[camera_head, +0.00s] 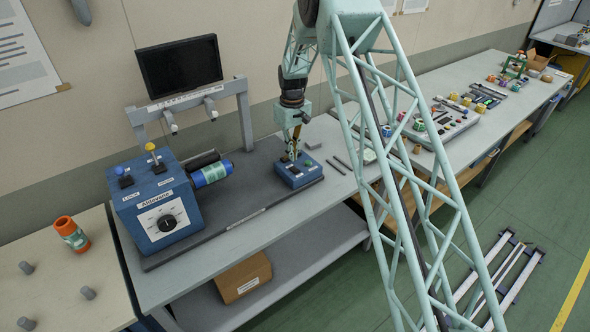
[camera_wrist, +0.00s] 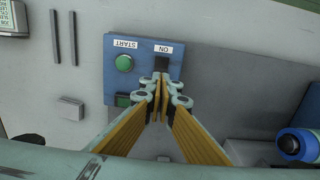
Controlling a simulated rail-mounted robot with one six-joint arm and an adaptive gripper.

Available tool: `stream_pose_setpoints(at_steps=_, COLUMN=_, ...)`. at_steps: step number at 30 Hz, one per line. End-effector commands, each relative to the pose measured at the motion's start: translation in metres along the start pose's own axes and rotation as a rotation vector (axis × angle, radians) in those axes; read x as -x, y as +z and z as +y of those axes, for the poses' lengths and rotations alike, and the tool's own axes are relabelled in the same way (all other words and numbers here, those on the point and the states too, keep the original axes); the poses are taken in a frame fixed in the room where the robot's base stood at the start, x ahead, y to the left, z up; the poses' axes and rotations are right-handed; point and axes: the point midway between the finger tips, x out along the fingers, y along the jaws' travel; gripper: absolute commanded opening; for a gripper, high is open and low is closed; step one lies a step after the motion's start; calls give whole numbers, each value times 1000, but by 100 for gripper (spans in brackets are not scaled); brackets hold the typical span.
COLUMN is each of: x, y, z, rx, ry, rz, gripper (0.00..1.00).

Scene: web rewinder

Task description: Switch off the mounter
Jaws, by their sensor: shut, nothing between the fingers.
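A small blue control box (camera_head: 301,178) stands on the grey bench plate, right of the large machine. In the wrist view the blue control box (camera_wrist: 143,44) carries a round green START button (camera_wrist: 124,63), a black switch (camera_wrist: 161,64) beside an ON label (camera_wrist: 163,48), and a dark green square (camera_wrist: 123,99). My gripper (camera_head: 292,156) points down over the box. In the wrist view my gripper (camera_wrist: 160,82) is shut and empty, its tips beside the black switch and partly covering the box. I cannot tell whether they touch the switch.
A blue machine (camera_head: 158,205) with a dial and two levers stands left, with a blue roll (camera_head: 211,173) beside it. A monitor (camera_head: 180,66) hangs behind on a frame. Two dark rods (camera_head: 341,165) lie right of the box. Trays of parts (camera_head: 440,122) are farther right.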

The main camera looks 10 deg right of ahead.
Motion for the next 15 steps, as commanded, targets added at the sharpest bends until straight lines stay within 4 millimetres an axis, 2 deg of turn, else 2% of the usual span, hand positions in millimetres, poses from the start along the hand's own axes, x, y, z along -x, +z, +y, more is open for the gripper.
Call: stream_pose_setpoints(at_steps=15, x=21, y=0, z=0, rx=0, ry=0, rz=0, gripper=0)
